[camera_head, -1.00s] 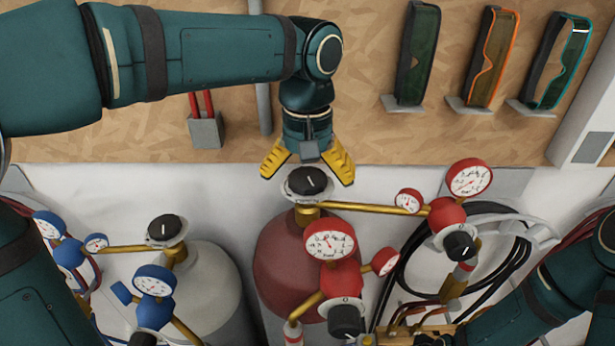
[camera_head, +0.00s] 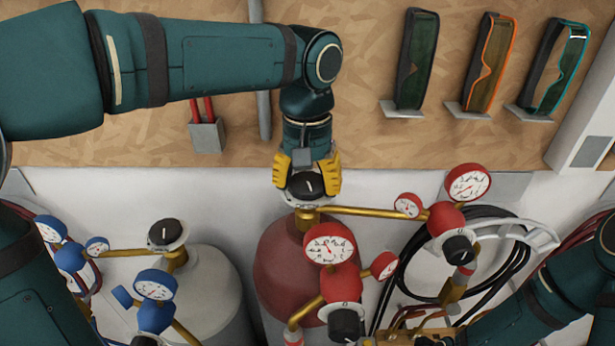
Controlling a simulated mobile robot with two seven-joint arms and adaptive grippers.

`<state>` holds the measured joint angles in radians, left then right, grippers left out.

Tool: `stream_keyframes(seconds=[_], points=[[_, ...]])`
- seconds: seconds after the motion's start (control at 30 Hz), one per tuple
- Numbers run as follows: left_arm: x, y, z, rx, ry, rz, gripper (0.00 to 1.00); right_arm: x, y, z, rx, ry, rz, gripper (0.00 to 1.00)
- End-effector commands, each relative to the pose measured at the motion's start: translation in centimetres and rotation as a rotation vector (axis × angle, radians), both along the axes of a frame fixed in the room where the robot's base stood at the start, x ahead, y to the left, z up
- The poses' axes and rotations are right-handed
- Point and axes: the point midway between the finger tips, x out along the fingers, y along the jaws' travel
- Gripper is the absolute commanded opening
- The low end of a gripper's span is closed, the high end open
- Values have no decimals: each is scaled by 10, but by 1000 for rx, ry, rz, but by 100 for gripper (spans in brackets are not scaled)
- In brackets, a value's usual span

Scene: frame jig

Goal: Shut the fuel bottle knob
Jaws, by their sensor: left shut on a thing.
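The red fuel bottle (camera_head: 285,262) stands in the middle of the head view. Its black knob (camera_head: 306,187), with a white mark, sits on top above a brass valve. My left gripper (camera_head: 307,180) comes down from above, its yellow fingers on both sides of the knob. It is shut on the knob. A red-rimmed gauge (camera_head: 330,245) hangs in front of the bottle. My right arm (camera_head: 545,305) shows at the lower right; its gripper is out of view.
A grey bottle (camera_head: 205,285) with its own black knob (camera_head: 165,232) and blue gauges stands at left. A brass pipe (camera_head: 370,211) runs right from the fuel bottle to red gauges. Black hoses (camera_head: 500,262) coil at right. Safety glasses (camera_head: 490,62) hang on the wooden board behind.

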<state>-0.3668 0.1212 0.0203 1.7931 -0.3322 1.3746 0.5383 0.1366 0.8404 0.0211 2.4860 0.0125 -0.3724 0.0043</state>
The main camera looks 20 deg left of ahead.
Motion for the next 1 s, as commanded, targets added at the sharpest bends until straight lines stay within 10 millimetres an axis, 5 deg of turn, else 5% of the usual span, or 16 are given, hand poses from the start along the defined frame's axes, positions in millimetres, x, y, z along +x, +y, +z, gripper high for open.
stream_keyframes(seconds=[1.0], points=[[0, 1, 1, -1, 4, -924, 26, -2, -3, 55, 10, -2, 0, 47]])
